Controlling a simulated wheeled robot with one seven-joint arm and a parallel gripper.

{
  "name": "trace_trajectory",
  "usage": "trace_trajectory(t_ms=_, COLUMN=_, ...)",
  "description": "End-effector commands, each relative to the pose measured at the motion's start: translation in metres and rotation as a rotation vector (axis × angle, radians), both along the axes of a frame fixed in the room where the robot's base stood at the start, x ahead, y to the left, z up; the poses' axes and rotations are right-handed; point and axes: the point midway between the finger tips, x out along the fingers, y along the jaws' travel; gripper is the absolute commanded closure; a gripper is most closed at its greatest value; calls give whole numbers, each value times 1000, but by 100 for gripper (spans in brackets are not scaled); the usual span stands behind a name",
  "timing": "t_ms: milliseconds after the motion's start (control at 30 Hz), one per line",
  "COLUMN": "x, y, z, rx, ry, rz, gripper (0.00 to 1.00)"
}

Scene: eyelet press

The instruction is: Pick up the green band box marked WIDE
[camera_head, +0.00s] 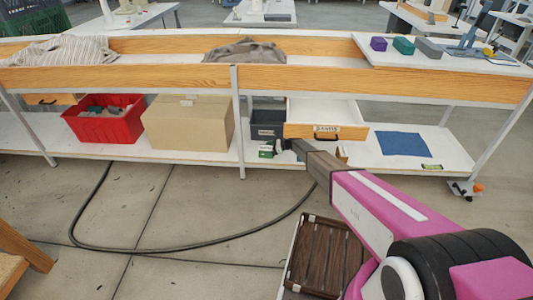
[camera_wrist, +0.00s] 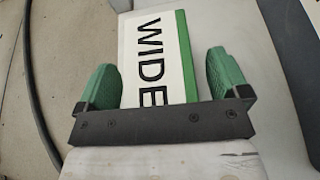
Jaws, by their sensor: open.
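The box marked WIDE (camera_wrist: 152,55) is white with a green stripe along its right side and black lettering. In the wrist view it lies between the two green fingers of my gripper (camera_wrist: 168,78), which is open. The left finger is close to the box's left side, and the right finger is near the green stripe. I cannot tell whether either finger touches it. In the head view a small green and white box (camera_head: 267,151) sits on the lower shelf at the tip of my arm, and my gripper's fingers cannot be made out there.
A dark cable (camera_head: 180,250) loops over the floor. The bench top overhangs the shelf.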

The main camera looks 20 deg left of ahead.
Motion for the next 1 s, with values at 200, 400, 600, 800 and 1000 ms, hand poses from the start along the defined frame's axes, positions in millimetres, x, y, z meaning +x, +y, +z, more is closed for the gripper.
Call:
trace_trajectory(t_ms=200, x=0, y=0, z=0, rx=0, ry=0, rz=0, gripper=58)
trace_trajectory(t_ms=400, x=0, y=-1, z=0, rx=0, ry=0, rz=0, gripper=64)
trace_trajectory(t_ms=600, x=0, y=-1, z=2, rx=0, ry=0, rz=0, gripper=64)
trace_trajectory(t_ms=800, x=-1, y=-1, z=10, rx=0, ry=0, rz=0, gripper=64)
trace_trajectory(t_ms=1000, x=-1, y=-1, z=31, rx=0, ry=0, rz=0, gripper=64)
